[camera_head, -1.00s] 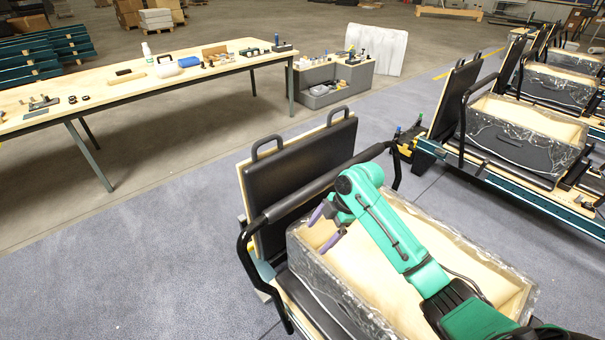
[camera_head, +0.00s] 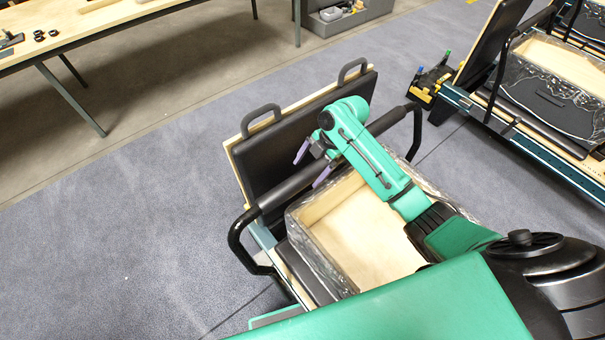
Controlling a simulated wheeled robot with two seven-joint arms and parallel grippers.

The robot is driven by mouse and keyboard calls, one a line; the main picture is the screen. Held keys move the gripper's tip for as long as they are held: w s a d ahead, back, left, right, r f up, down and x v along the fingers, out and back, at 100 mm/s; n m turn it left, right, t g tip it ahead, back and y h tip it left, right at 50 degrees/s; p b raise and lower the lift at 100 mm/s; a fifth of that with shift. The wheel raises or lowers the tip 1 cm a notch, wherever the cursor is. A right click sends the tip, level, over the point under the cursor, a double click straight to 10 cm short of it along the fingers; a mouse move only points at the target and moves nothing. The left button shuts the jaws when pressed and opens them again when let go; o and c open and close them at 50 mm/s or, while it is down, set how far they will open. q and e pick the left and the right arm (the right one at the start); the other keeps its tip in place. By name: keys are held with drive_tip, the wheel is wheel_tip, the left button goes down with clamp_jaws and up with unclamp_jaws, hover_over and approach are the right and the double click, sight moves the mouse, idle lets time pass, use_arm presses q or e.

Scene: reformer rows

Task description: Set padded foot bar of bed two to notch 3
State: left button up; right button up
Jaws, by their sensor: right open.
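The padded foot bar (camera_head: 286,189) is a black padded bar on a bent black frame (camera_head: 240,240). It crosses the near bed, in front of an upright black padded board (camera_head: 270,157). My right gripper (camera_head: 313,164) is open, with purple fingertips. One finger shows over the bar and the other shows beyond it, against the board. I cannot tell whether either finger touches the bar. My forearm hides part of the bar's right half. No notches or notch numbers can be made out. My left gripper is not in view.
A wooden box wrapped in clear film (camera_head: 345,235) lies on the bed just below the bar. A second bed (camera_head: 545,105) stands at upper right, with a black and yellow item (camera_head: 428,85) at its end. A workbench (camera_head: 75,28) is at upper left. The left floor is clear.

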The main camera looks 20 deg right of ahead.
sight(304, 175)
drive_tip(key=x, duration=0.4)
drive_tip(key=shift+w+f, duration=0.2)
drive_tip(key=shift+f, duration=0.05)
drive_tip(key=shift+a, duration=0.15)
drive_tip(key=shift+s, duration=0.1)
clamp_jaws()
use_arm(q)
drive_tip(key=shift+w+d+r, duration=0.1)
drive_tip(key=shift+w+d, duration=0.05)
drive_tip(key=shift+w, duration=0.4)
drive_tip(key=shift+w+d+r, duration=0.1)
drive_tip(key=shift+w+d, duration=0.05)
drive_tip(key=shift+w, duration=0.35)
